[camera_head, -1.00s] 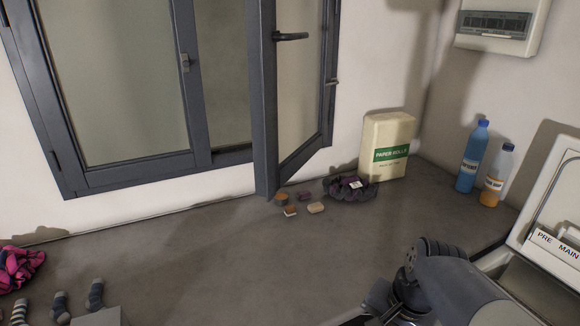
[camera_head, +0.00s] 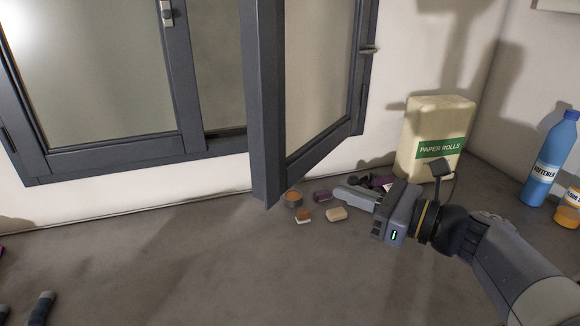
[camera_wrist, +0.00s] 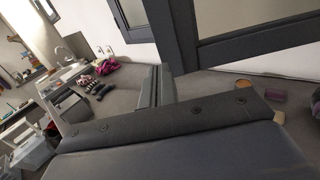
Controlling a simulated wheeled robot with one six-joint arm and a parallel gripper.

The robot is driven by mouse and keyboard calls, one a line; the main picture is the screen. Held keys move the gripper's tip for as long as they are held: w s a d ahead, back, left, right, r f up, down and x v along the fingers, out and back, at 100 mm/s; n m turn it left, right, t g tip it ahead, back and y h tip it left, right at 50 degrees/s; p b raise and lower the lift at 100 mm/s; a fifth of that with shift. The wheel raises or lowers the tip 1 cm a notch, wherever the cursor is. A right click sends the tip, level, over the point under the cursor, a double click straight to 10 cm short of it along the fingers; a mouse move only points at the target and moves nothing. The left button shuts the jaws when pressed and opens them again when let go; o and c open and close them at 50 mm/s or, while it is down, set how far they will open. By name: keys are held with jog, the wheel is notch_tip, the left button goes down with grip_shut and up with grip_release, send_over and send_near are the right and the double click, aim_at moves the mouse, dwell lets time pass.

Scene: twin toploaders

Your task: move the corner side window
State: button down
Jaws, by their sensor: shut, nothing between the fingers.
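The corner side window is a grey-framed casement whose right sash (camera_head: 267,110) stands swung open into the room, its lower corner above the counter. Its fixed left part (camera_head: 115,150) sits in the wall. In the wrist view the open sash (camera_wrist: 172,35) shows at the top, just beyond my fingers. My gripper (camera_head: 345,193) is shut and empty, low over the counter, to the right of the sash's lower corner and apart from it. In the wrist view my gripper (camera_wrist: 155,88) points toward the sash.
Small items, an orange-topped tin (camera_head: 293,199), a purple block (camera_head: 322,196) and a beige soap-like piece (camera_head: 337,214), lie under the sash. A paper rolls pack (camera_head: 437,135) and a blue bottle (camera_head: 552,160) stand right. The counter's front left is mostly clear.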

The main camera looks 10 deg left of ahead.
aim_at(269, 165)
jog(key=p+x, duration=0.2)
jog(key=x, duration=1.2)
jog(key=shift+a, duration=0.25)
jog(key=w+a+m+t+h+b, duration=0.1)
jog(key=w+a+t, duration=0.1)
jog(key=w+a, duration=0.4)
jog(key=w+a+m+t+h+b, duration=0.1)
jog(key=w+a, duration=0.5)
jog(key=a, duration=0.8)
jog(key=shift+m+t, duration=0.3)
jog(key=shift+t, duration=0.1)
jog(key=shift+b, duration=0.3)
